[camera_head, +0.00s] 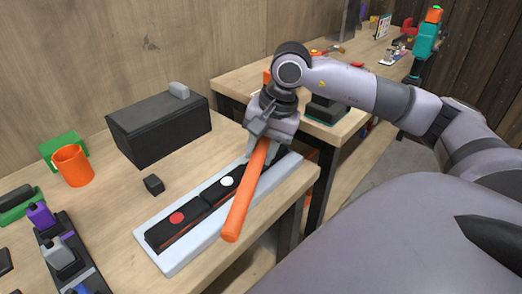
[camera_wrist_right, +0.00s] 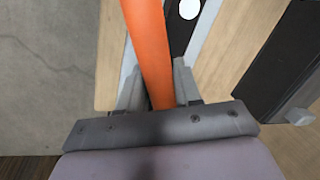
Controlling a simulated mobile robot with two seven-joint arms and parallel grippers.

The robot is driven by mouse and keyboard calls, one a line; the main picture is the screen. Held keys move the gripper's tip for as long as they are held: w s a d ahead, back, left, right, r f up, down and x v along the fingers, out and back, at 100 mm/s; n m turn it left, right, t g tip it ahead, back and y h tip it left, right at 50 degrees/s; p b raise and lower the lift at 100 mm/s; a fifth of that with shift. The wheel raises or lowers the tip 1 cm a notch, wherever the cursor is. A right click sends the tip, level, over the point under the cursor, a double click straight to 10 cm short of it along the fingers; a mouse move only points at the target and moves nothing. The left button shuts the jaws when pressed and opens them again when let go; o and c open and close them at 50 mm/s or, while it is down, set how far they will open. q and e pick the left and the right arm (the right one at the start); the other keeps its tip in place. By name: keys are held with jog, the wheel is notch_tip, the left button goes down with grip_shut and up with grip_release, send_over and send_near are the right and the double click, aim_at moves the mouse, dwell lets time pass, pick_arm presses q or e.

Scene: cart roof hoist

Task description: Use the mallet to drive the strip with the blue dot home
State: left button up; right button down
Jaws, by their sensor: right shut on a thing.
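My right gripper (camera_head: 257,142) is shut on the orange mallet (camera_head: 246,196), whose handle slants over the front of the light grey tray (camera_head: 173,265). In the right wrist view the orange handle (camera_wrist_right: 150,50) passes between the fingers (camera_wrist_right: 159,88). The tray holds a black strip with a red dot (camera_head: 177,218) and, to its right, one with a white dot (camera_head: 227,181). The white dot also shows in the right wrist view (camera_wrist_right: 189,9). No blue dot shows; the tray's far end is partly hidden by my gripper and the mallet. My left gripper is not in view.
A black box (camera_head: 160,130) stands behind the tray, with a small dark cube (camera_head: 154,184) in front of it. An orange mug (camera_head: 73,166) and a dark rack with purple and grey items (camera_head: 66,254) are at left. A second workbench (camera_head: 238,83) stands behind.

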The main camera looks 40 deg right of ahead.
notch_tip(320, 180, up, 6)
jog(key=p, duration=0.3)
jog(key=shift+f, duration=0.15)
